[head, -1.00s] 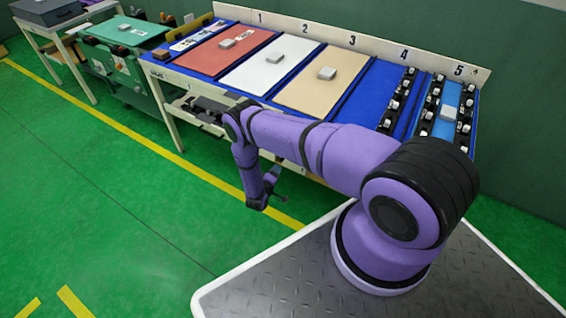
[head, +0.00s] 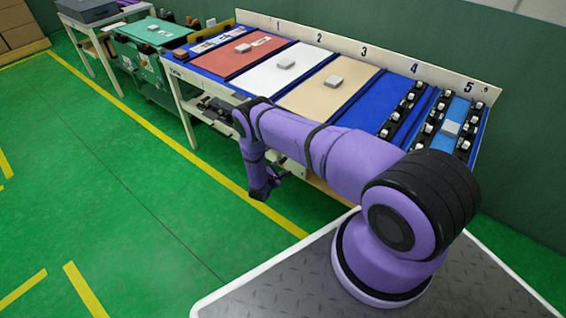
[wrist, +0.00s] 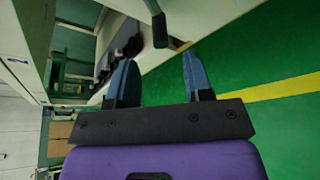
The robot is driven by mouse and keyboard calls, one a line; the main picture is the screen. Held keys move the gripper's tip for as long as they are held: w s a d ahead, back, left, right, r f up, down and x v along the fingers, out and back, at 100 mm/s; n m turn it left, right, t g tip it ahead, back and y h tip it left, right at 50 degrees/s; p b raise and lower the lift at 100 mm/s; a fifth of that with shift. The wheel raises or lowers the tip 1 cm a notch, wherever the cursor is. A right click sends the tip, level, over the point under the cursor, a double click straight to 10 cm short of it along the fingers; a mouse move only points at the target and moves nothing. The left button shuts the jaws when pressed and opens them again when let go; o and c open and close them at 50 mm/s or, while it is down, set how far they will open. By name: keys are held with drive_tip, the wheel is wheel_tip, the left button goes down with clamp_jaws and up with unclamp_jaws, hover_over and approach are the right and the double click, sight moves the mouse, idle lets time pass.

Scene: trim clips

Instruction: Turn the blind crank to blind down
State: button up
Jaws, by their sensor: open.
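I cannot make out a blind or a blind crank in either view. My gripper (wrist: 158,62) is open and empty in the wrist view, its two blue-grey fingers apart with green floor and the workbench side beyond them. In the head view my purple arm reaches left over the base, and the gripper hangs low in front of the workbench, small and partly dark. A dark bar with a grey-green end (wrist: 160,28) shows above the fingers in the wrist view, apart from them; I cannot tell what it is.
A long workbench (head: 189,118) with numbered sections stands along the green wall, holding coloured mats, grey blocks and black clip rows. A green cart (head: 150,62) and a small table (head: 95,40) stand farther left. Green floor (head: 130,190) with yellow lines is open at left.

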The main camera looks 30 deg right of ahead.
sight(281, 163)
drive_tip(key=x, duration=0.8)
drive_tip(key=shift+w+d, duration=0.1)
drive_tip(key=shift+c, duration=0.2)
clamp_jaws()
